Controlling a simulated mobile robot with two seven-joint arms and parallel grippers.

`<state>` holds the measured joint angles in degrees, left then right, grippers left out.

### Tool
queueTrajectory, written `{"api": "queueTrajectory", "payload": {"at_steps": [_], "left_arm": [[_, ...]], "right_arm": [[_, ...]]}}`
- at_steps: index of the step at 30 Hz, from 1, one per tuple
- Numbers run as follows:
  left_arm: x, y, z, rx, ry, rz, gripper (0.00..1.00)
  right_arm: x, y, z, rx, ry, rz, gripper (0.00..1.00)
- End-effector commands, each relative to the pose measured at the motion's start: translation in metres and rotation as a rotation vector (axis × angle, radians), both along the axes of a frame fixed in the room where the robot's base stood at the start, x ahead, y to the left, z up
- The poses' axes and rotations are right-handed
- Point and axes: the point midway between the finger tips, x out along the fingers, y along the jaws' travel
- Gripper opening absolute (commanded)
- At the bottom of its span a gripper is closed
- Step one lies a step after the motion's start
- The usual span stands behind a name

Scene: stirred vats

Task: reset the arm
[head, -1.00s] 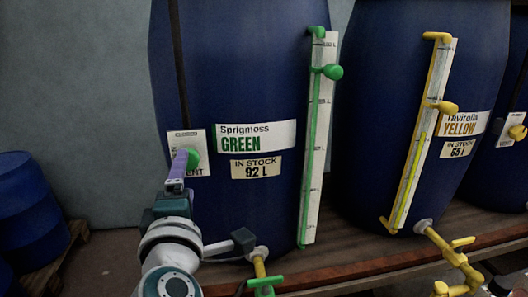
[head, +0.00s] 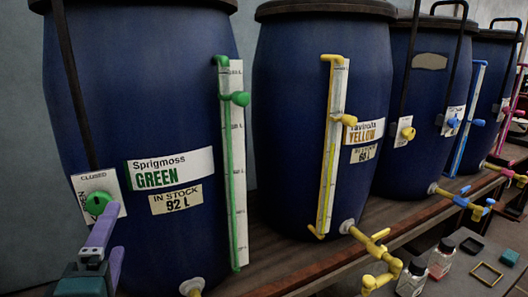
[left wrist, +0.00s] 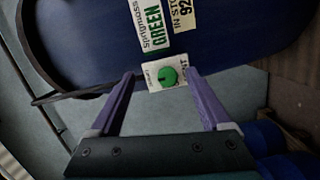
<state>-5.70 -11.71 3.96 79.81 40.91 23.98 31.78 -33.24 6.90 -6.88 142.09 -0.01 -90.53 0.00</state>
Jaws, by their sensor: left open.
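My left gripper (head: 112,230) is at the lower left of the head view, its purple fingers spread and empty. It is in front of the green vat's (head: 140,80) round green knob (head: 97,204), which sits on a white plate marked CLOSED. In the left wrist view the same knob (left wrist: 168,75) shows between the two open fingertips (left wrist: 160,78), with a gap on each side. I cannot tell how far the fingertips are from the plate. My right gripper is not in view.
More blue vats stand to the right, including the yellow one (head: 290,110), on a wooden shelf (head: 275,272). Green (head: 237,99) and yellow (head: 348,120) gauge fittings stick out. A yellow tap (head: 378,250) juts forward. Small bottles (head: 441,258) and trays stand at lower right.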

Motion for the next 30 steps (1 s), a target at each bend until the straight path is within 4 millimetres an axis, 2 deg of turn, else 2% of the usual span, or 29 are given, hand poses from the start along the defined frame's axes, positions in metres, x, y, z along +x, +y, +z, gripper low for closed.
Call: {"api": "queueTrajectory", "payload": {"at_steps": [2, 5, 7, 10, 14, 20, 23, 24, 30], "left_arm": [[0.001, -0.021, 0.003, 0.120, 0.079, -0.165, 0.81], [-0.010, -0.054, -0.002, 0.318, 0.220, -0.405, 0.81], [-0.027, -0.073, -0.011, 0.465, 0.334, -0.563, 0.81], [-0.062, -0.089, -0.026, 0.669, 0.510, -0.768, 0.81], [-0.118, -0.087, -0.043, 0.899, 0.743, -0.981, 0.81], [-0.200, -0.059, -0.045, 1.132, 1.071, -1.207, 0.81], [-0.239, -0.041, -0.035, 1.202, 1.224, -1.294, 0.81], [-0.235, -0.043, -0.007, 1.195, 1.211, -1.287, 0.81], [-0.234, -0.044, 0.062, 1.189, 1.208, -1.285, 0.81]], "right_arm": [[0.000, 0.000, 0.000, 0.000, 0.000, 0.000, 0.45], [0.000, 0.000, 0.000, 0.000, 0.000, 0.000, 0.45], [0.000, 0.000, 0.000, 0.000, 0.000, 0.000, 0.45], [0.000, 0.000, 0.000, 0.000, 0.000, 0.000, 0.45], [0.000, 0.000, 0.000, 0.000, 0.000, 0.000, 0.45], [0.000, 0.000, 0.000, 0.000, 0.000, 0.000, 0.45], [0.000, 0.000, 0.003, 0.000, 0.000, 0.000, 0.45], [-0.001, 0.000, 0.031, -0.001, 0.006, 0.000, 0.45], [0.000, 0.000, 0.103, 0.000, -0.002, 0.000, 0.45]]}}
